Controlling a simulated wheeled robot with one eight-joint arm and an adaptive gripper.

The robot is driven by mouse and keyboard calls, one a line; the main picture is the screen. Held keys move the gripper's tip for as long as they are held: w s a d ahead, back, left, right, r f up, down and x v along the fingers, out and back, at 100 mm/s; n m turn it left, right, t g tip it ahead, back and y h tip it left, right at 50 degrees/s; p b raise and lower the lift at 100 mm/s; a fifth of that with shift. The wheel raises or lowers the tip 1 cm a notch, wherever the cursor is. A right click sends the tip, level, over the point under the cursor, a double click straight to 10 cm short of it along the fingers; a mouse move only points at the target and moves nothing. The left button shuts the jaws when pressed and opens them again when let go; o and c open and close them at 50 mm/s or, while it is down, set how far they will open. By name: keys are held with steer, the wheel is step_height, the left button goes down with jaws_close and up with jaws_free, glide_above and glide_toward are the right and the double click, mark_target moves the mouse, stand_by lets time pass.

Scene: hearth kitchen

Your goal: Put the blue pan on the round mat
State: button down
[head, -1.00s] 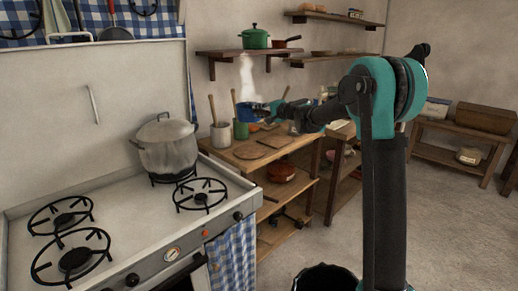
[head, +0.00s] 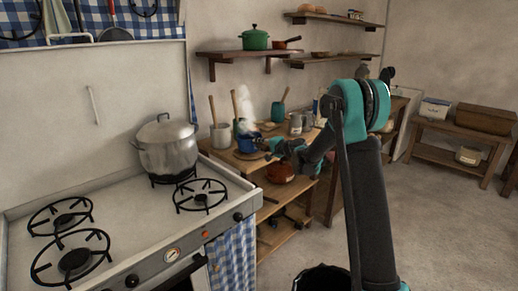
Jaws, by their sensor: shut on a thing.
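The blue pan (head: 249,143), with steam rising from it, is low over the wooden worktop beside the stove. My gripper (head: 268,144) is shut on it at its right side, seemingly at the handle, though the fingers are small and dark here. A brown round mat (head: 246,155) shows partly just below and in front of the pan; the pan and my gripper hide the rest. I cannot tell whether the pan touches the mat or hangs slightly above it.
A grey utensil pot (head: 221,136) stands left of the pan, with another utensil holder close behind it. Metal mugs (head: 296,124) stand to the right. A red pot (head: 280,173) sits on the shelf below.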

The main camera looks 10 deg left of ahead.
steer(key=shift+f, duration=0.8)
steer(key=c, duration=1.4)
jaws_free()
steer(key=shift+f, duration=0.15)
steer(key=v, duration=1.2)
steer(key=s+d+f+n+g+h, duration=0.2)
steer(key=s+d+f+h, duration=0.2)
steer(key=s+d, duration=0.4)
steer(key=s+d+f+n+g+h, duration=0.2)
steer(key=s+d+f, duration=0.3)
steer(key=s, duration=1.5)
steer(key=s+d+f+n+g+h, duration=0.2)
steer(key=s+d+f+h, duration=0.3)
steer(key=s+d, duration=0.6)
steer(key=s, duration=0.3)
steer(key=shift+d+n+h, duration=0.2)
steer(key=shift+n+h, duration=0.1)
steer(key=shift+s, duration=0.1)
